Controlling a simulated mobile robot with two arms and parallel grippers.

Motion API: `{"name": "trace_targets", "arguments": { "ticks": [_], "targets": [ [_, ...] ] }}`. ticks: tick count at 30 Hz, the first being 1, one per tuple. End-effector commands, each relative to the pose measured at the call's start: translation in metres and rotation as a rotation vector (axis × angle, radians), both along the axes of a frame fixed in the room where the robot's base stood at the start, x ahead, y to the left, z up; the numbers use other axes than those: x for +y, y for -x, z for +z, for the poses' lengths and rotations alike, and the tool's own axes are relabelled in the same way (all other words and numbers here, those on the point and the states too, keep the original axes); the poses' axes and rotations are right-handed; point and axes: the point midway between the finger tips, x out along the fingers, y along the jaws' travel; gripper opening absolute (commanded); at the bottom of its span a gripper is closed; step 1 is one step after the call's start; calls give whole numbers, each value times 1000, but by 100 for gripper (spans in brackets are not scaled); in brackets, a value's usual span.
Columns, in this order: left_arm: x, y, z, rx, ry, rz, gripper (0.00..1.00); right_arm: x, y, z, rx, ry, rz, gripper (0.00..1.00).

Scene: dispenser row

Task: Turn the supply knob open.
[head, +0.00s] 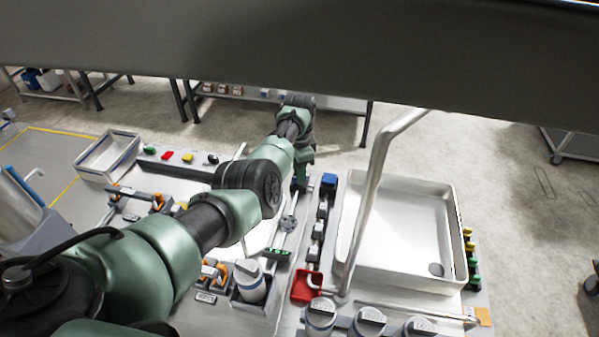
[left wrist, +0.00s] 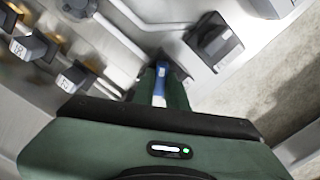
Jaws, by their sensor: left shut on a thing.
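My left gripper (head: 301,186) points down at the far end of the worktop, with its arm reaching across from the left. In the left wrist view my left gripper (left wrist: 161,88) has its two green fingers shut on a narrow blue piece (left wrist: 160,78) with a paler part below it. This looks like the supply knob, but most of it is hidden between the fingers and I cannot tell how far it is turned. In the head view the held piece is hidden behind the gripper. My right gripper is not in view.
A large white basin (head: 400,275) with a bent pipe (head: 372,180) over it stands to the right of the gripper. A blue-topped block (head: 328,180) stands close beside the gripper. Dark labelled blocks (left wrist: 75,76) show at the left in the wrist view.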

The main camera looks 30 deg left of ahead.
Motion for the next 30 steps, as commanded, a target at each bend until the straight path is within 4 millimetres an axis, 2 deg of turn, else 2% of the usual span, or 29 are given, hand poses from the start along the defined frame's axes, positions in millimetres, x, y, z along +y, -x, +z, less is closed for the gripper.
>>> {"name": "trace_targets", "arguments": {
  "ticks": [18,30],
  "targets": [
    [0,2,-2,4,-1,582,0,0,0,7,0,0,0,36],
    [0,2,-2,5,-1,881,0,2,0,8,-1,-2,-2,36]
  ]
}}
